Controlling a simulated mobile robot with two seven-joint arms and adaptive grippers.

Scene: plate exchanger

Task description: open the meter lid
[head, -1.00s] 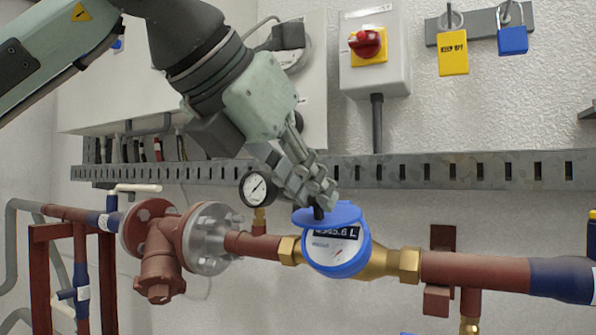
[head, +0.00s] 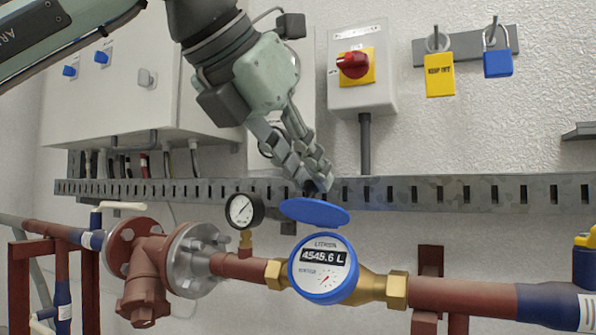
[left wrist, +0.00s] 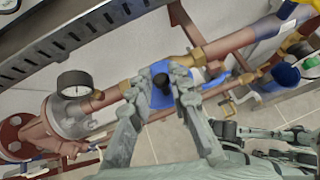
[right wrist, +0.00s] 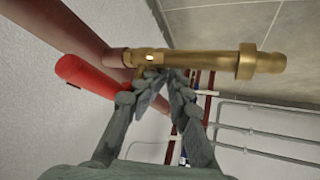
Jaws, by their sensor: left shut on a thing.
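The water meter (head: 323,270) has a round white face with a black digit window and a blue rim, and sits in the brass pipe body. Its blue lid (head: 315,213) stands raised above the face, which shows fully. My left gripper (head: 322,183) comes down from above with its fingertips at the lid. In the left wrist view the fingers (left wrist: 162,84) close around a dark knob (left wrist: 161,80) on top of the blue lid. My right gripper (right wrist: 167,74) shows only in the right wrist view, its fingertips together just below a brass fitting (right wrist: 205,61).
A pressure gauge (head: 244,210) stands left of the meter. A slotted metal rail (head: 430,193) runs behind the lid. A red handle (right wrist: 90,76) is near my right gripper.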

